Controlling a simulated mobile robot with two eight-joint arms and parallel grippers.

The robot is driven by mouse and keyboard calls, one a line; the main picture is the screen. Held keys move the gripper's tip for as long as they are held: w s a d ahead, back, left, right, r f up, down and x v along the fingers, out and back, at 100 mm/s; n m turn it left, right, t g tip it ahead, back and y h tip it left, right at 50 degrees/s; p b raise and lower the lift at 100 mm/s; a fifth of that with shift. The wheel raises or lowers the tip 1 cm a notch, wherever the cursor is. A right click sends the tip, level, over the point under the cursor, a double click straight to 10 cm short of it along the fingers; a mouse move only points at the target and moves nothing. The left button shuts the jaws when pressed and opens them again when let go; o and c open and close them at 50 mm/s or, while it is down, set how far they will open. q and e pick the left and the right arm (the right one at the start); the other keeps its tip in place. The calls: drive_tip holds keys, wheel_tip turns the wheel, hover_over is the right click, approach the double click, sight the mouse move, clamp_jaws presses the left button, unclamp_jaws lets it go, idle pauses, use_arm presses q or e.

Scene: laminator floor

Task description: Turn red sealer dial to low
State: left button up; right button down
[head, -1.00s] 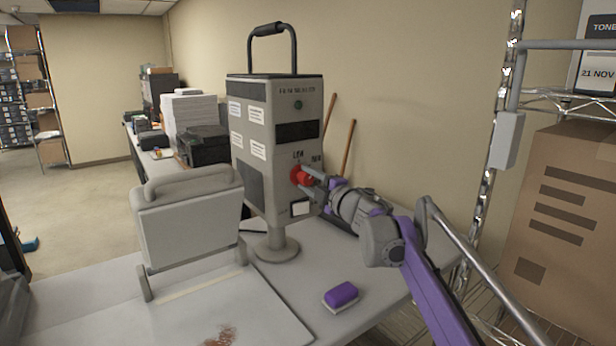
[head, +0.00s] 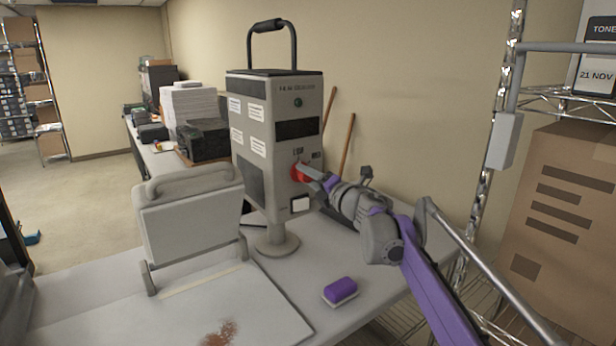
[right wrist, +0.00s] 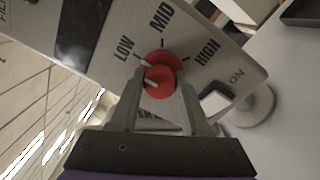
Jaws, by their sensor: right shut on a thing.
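The red dial (head: 299,172) is on the front of the grey sealer (head: 262,140), which stands on the table. In the right wrist view the red dial (right wrist: 160,72) sits below the labels LOW, MID and HIGH. A white mark on its upper left edge points toward the LOW tick. My right gripper (head: 312,174) is at the dial. In the right wrist view the right gripper's fingers (right wrist: 160,85) are on either side of the dial, shut on it. In the head view the gripper covers part of the dial. My left gripper is not in view.
A purple sponge or eraser (head: 341,290) lies on the table (head: 285,265) in front of the sealer. A grey hinged press (head: 190,222) stands to the left. A wire shelf with a cardboard box (head: 562,220) is at the right. Two wooden handles lean behind the sealer.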

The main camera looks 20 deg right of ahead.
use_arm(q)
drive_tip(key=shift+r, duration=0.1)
use_arm(e)
drive_tip(key=shift+r, duration=0.15)
drive_tip(key=shift+c, duration=2)
unclamp_jaws()
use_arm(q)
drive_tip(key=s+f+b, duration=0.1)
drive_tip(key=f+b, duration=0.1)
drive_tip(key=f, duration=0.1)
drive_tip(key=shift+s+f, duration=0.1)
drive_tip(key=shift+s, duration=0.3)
use_arm(e)
drive_tip(key=v, duration=1)
drive_tip(key=shift+s+d, duration=0.15)
drive_tip(key=shift+s, duration=0.25)
